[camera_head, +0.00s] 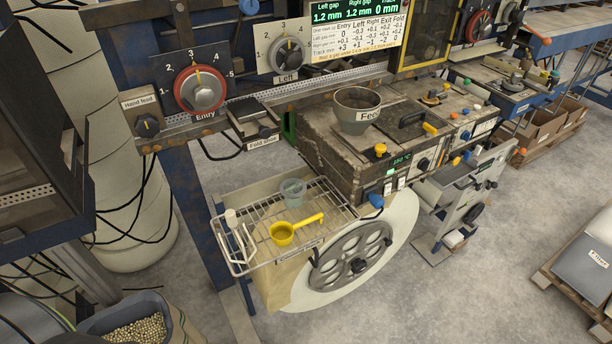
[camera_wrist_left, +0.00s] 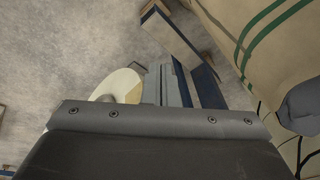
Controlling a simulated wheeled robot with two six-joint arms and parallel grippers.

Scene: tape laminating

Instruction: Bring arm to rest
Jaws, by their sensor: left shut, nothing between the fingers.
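My left gripper (camera_wrist_left: 160,119) fills the bottom of the left wrist view as a wide dark grey body with small screws along its front edge. It is shut and empty, and it points down over open floor. Neither of my grippers shows in the head view. My right gripper is in neither view.
The laminating machine (camera_head: 330,155) stands mid-view with its grey funnel (camera_head: 357,108). A wire rack (camera_head: 262,216) holds a yellow scoop (camera_head: 283,234) and a grey cup (camera_head: 292,190). A pellet bin (camera_head: 172,318) is at lower left. A striped sack (camera_wrist_left: 265,35) shows at upper right.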

